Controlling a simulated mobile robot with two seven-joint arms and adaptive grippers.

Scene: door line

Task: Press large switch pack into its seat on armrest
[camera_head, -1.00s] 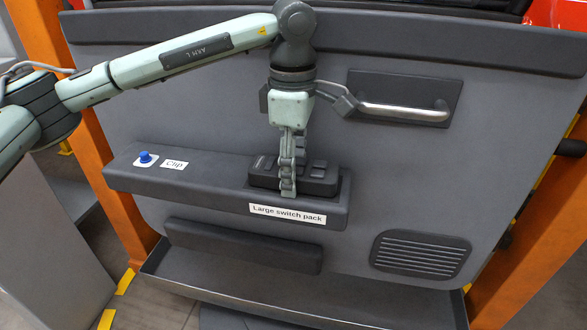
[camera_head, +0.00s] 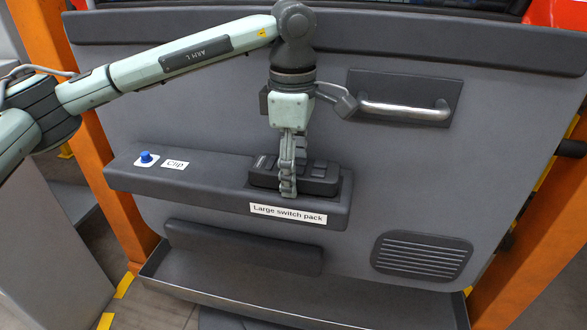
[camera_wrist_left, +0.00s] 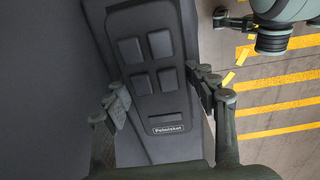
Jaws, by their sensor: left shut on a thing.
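The large switch pack (camera_head: 319,177) is a dark block with several raised buttons. It lies along the top of the armrest (camera_head: 215,180), above the "Large switch pack" label (camera_head: 288,214). My left gripper (camera_head: 288,188) points down and is shut on the pack across its width. In the left wrist view the pack (camera_wrist_left: 150,62) shows its buttons and a small printed plate, with fingers on both sides of it. The seat under the pack is hidden, and I cannot tell whether the pack is fully down.
A blue clip (camera_head: 146,158) stands on the armrest's left end beside a "Clip" label (camera_head: 175,164). A metal door handle (camera_head: 405,112) is right of my left wrist. A speaker grille (camera_head: 421,256) is at lower right. An open tray (camera_head: 300,310) runs below.

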